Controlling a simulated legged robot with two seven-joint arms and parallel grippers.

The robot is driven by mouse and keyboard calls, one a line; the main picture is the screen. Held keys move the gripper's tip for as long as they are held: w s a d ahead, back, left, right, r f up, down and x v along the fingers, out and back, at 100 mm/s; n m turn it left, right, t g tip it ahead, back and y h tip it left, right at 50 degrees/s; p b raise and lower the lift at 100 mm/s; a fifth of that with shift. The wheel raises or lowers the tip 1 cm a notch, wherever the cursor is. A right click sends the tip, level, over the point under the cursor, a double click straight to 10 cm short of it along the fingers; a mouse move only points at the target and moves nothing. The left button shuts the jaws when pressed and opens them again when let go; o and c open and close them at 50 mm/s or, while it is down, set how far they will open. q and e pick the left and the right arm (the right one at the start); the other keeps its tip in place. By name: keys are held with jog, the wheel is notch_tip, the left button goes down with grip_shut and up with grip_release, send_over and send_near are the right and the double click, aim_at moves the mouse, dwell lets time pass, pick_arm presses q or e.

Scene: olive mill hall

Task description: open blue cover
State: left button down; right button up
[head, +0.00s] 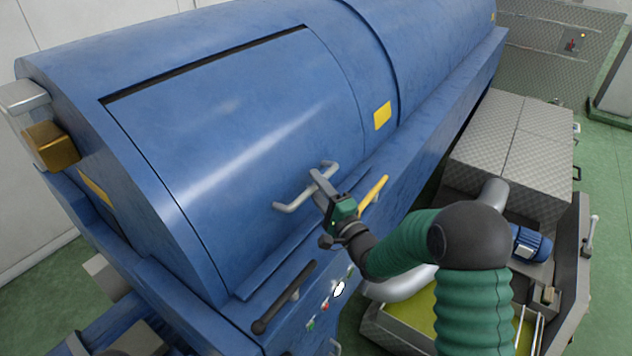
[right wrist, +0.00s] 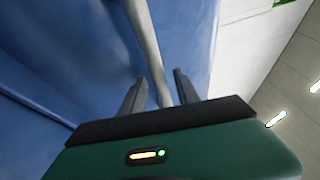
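The blue cover (head: 235,140) is a curved panel on the big blue drum. It lies in line with the drum's curve, with a dark slot along its upper edge. Its grey bar handle (head: 290,205) sits near the lower right edge, and the bar also shows in the right wrist view (right wrist: 147,35). My right gripper (head: 324,184) is at the handle's right part. In the right wrist view, its two fingers (right wrist: 158,78) stand apart on either side of the bar, with gaps visible. My left gripper is in neither view.
A black lever (head: 285,297) and small buttons (head: 324,306) are on the machine's front below the cover. A yellow bar (head: 374,193) is close to the right gripper. A steel chequered box (head: 510,140) and a blue motor (head: 531,243) stand at right.

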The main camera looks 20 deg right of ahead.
jog(key=shift+d, duration=0.1)
jog(key=shift+c, duration=0.5)
jog(key=c, duration=0.7)
grip_shut()
jog(key=shift+a+f, duration=0.2)
jog(key=shift+f, duration=0.05)
